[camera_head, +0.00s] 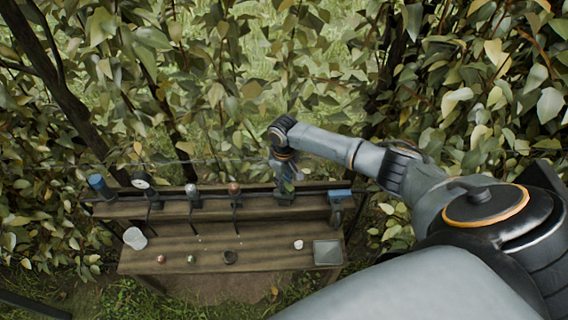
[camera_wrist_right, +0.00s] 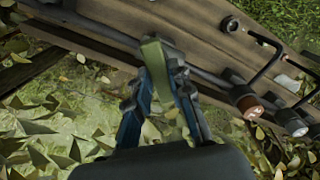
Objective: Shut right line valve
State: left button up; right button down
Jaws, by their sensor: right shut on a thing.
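My right gripper (camera_head: 285,184) is over the back shelf of the wooden bench, right of the bench's middle. In the right wrist view its blue-backed fingers (camera_wrist_right: 160,88) are closed around a yellow-green lever (camera_wrist_right: 153,52), which I take to be the right line valve's handle. The lever stands out from a dark pipe (camera_wrist_right: 95,38) along the shelf. In the head view the gripper mostly hides the valve; a dark base (camera_head: 284,198) shows below it. The lever's exact angle to the pipe is hard to tell. My left gripper is not in view.
The wooden bench (camera_head: 190,262) holds small round items, a white container (camera_head: 135,238) and a grey tray (camera_head: 327,252). Along its back shelf stand a blue cylinder (camera_head: 99,186), a gauge (camera_head: 141,181), a silver fitting (camera_head: 192,191), a reddish fitting (camera_head: 234,188) and a blue-topped part (camera_head: 340,194). Foliage surrounds it.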

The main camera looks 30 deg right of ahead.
jog(key=m+p, duration=0.4)
jog(key=shift+a+r+m, duration=0.1)
jog(key=shift+r+m, duration=0.1)
jog(key=shift+m, duration=0.1)
jog(key=shift+w+f+m+p, duration=0.1)
jog(key=shift+m+p, duration=1.05)
jog(key=shift+m, duration=0.75)
jog(key=c, duration=1.2)
grip_release()
notch_tip(320, 180, up, 12)
jog(key=shift+f, duration=0.1)
